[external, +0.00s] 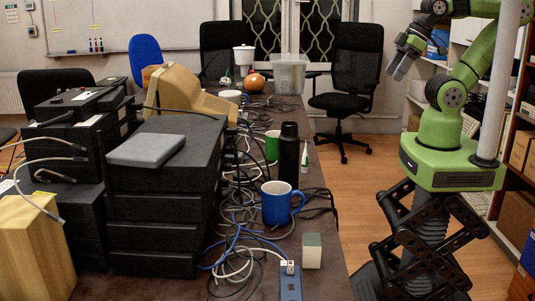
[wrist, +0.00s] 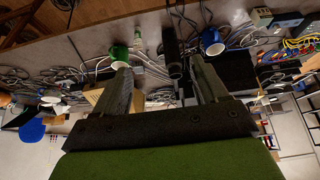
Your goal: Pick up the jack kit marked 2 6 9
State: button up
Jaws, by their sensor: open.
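No label reading 2 6 9 is legible in either view, so I cannot tell for sure which thing is the jack kit. A blue block with a white jack on top (external: 290,284) lies at the near end of the table in the external view. A small box with a green top and cream side (external: 312,251) stands just right of it. My gripper (external: 401,66) is raised in the air right of the table, far from both. In the wrist view my gripper (wrist: 160,68) has its fingers wide apart with nothing held between them.
A blue mug (external: 281,203), black bottle (external: 289,153) and green mug (external: 272,146) stand along the table's right side among tangled cables. Stacked black equipment (external: 165,205) fills the left. A black chair (external: 347,78) stands beyond. Floor right of the table (external: 350,190) is clear.

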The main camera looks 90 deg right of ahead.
jog(key=w+a+f+m+g+b, duration=0.1)
jog(key=w+a+f+m+b, duration=0.2)
jog(key=w+a, duration=0.45)
jog(key=m+g+y+b, duration=0.4)
jog(key=m+y+b, duration=0.3)
jog(key=m+y, duration=0.75)
send_over(312, 239)
jog(key=d, duration=0.5)
notch_tip(312, 239, down, 20)
jog(key=shift+m+h, duration=0.45)
jog(key=f+b, duration=0.1)
jog(key=f, duration=0.1)
jog(key=f+b, duration=0.1)
jog(key=f, duration=0.2)
jog(key=f+b, duration=0.1)
jog(key=f, duration=0.2)
jog(key=shift+s+a+b, duration=0.1)
jog(key=shift+a+b, duration=0.2)
jog(key=shift+b, duration=0.05)
jog(key=x, duration=0.2)
jog(key=b+x, duration=0.1)
jog(key=x, duration=0.1)
jog(key=shift+a+r, duration=0.15)
jog(key=shift+a, duration=0.2)
jog(key=shift+r, duration=0.1)
jog(key=shift+c, duration=0.3)
